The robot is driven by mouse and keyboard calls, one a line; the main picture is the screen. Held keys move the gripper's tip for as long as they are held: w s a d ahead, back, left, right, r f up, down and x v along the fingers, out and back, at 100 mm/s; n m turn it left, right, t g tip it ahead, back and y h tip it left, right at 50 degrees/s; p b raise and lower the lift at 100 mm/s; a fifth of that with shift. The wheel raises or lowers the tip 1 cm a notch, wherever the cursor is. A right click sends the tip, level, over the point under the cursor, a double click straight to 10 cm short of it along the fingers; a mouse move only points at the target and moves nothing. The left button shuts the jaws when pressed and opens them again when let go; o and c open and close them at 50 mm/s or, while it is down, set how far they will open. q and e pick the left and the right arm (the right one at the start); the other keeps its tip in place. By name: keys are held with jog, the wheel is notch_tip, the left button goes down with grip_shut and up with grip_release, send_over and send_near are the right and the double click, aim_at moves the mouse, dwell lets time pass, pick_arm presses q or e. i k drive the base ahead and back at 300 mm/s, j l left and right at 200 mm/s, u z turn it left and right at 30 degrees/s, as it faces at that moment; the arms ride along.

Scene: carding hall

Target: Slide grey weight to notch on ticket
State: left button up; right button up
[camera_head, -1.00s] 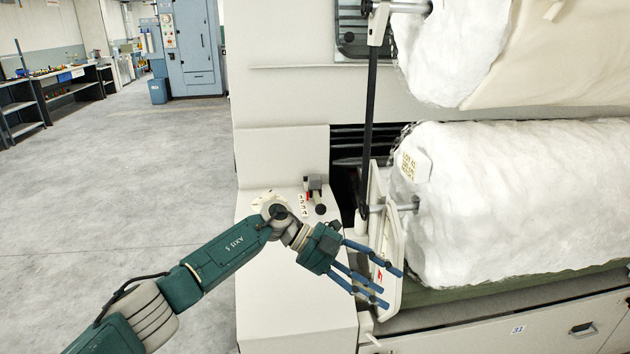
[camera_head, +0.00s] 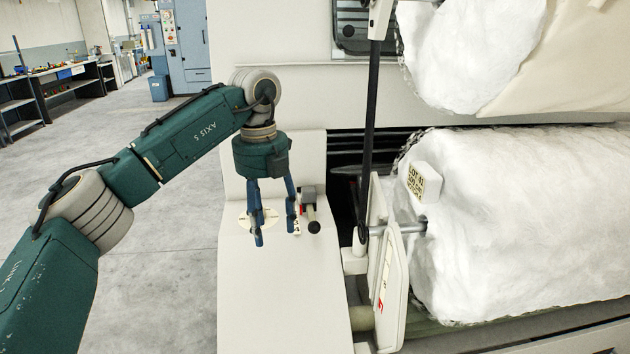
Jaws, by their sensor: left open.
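My left gripper (camera_head: 274,236) is open and empty. Its blue fingers point down over the pale ledge, just left of a short arm with a black ball end (camera_head: 314,227). A small dark grey block (camera_head: 309,195) sits on that arm and looks like the grey weight. A white scale plate beside it is partly hidden by the right finger; its marks cannot be read now. The ticket (camera_head: 425,181) is a cream tag with dark print on the end of the lower white roll. Most of its text is too small to read. My right gripper is not in view.
The pale ledge (camera_head: 272,305) is clear in front. A round cream disc (camera_head: 247,219) lies partly behind the fingers. A black upright bar (camera_head: 369,130) and a white guard plate (camera_head: 390,285) stand right of the ledge, before the white roll (camera_head: 520,220).

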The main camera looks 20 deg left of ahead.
aim_at(308, 194)
jog(key=i+j, duration=0.1)
jog(key=i, duration=1)
